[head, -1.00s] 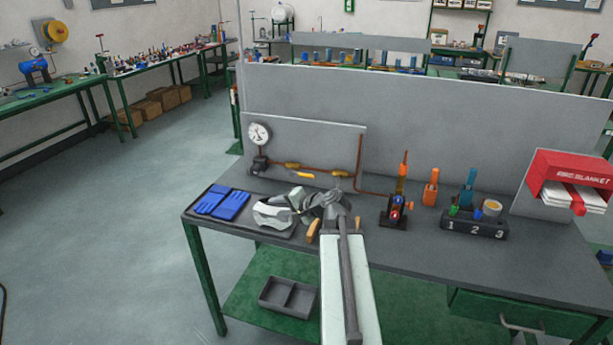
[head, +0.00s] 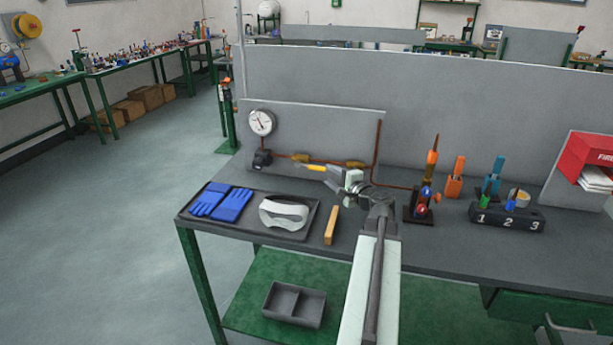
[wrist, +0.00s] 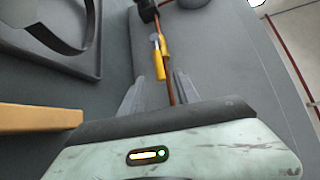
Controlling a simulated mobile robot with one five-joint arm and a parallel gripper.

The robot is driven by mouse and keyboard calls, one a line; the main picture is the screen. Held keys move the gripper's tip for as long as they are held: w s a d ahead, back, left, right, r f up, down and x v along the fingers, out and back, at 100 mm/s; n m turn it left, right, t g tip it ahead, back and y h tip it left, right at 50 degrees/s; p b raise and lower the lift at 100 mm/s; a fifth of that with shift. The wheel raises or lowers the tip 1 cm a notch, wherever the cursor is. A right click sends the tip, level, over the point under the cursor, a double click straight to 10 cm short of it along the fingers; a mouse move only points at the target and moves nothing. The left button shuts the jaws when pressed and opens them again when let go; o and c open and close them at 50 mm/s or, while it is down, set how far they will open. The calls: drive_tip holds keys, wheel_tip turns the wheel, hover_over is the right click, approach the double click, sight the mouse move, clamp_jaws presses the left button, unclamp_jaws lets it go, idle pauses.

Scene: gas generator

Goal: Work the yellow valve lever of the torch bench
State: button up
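The yellow valve lever (head: 316,167) sits low on the upright panel, by the left brass valve (head: 300,157) on the copper pipe. In the wrist view the lever (wrist: 160,66) points toward me, with its free end between my fingertips in the picture. My gripper (head: 324,174) is in front of the panel, level with the lever. In the wrist view its two fingers (wrist: 160,78) are spread, with a gap on both sides of the lever. I see no contact. The exact depth between fingers and lever cannot be told.
Below my gripper are a tray (head: 249,232) with blue gloves and goggles (head: 284,213), and a yellowish bar (head: 331,225). A pressure gauge (head: 262,122) is left of the valve. A torch stand (head: 420,212) and a numbered block (head: 507,218) stand to the right.

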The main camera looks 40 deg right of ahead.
sight(320, 170)
drive_tip(key=x, duration=0.8)
drive_tip(key=shift+w+a+f+b, duration=0.1)
drive_tip(key=shift+f+b, duration=0.1)
drive_tip(key=shift+b, duration=0.2)
clamp_jaws()
idle(1.0)
